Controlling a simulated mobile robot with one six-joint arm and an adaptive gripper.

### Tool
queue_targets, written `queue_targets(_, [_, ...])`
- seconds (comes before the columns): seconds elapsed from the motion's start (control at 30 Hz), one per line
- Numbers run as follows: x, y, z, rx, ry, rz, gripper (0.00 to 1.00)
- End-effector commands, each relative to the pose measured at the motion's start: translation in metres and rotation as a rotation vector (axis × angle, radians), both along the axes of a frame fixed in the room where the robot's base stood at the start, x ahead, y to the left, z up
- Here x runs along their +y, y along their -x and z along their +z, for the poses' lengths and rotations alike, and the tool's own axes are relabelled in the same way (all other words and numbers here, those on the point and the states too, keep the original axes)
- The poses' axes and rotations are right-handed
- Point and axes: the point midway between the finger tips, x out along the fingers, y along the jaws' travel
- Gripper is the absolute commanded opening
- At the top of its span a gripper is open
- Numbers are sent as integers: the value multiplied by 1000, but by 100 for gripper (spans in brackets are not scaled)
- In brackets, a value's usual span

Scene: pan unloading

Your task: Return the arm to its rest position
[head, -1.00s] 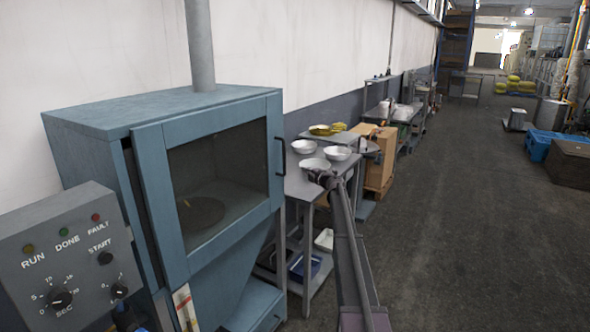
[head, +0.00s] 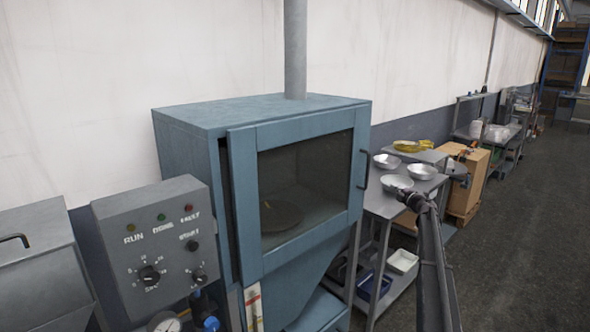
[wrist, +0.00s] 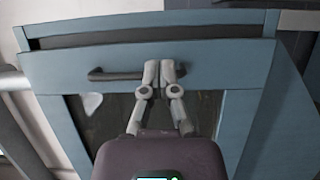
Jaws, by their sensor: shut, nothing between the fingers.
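My gripper (wrist: 158,68) shows in the wrist view with its two fingers together and nothing between them. Its tips overlap the dark bar handle (wrist: 110,75) of the blue cabinet door in the picture; I cannot tell how far apart they are. In the head view my arm (head: 430,255) rises from the lower right, with its dark end in front of the table of pans; the fingers cannot be made out there. The blue cabinet (head: 300,105) stands in the middle, with a dark gap along its door's left edge. A dark round plate (head: 280,216) shows behind the window.
A grey control box (head: 150,240) stands left of the cabinet, beside a grey lidded box (head: 35,250). A metal table (head: 385,208) with several pans stands right of the cabinet, with trays below. A cardboard box (head: 470,185) stands behind it. The floor (head: 520,250) at right is clear.

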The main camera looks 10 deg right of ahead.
Motion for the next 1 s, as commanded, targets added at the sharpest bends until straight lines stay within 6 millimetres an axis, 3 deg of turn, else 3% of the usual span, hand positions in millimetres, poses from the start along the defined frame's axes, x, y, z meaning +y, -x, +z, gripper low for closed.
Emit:
queue_targets(0.27, [23, 15, 10, -36, -98, -116, 0])
queue_targets(0.57, [59, 60, 12, -51, -348, -393, 0])
queue_targets(0.77, [83, 102, -6, 2, -532, -582, 0])
queue_targets(1.0, [122, 164, -45, 140, -744, -796, 0])
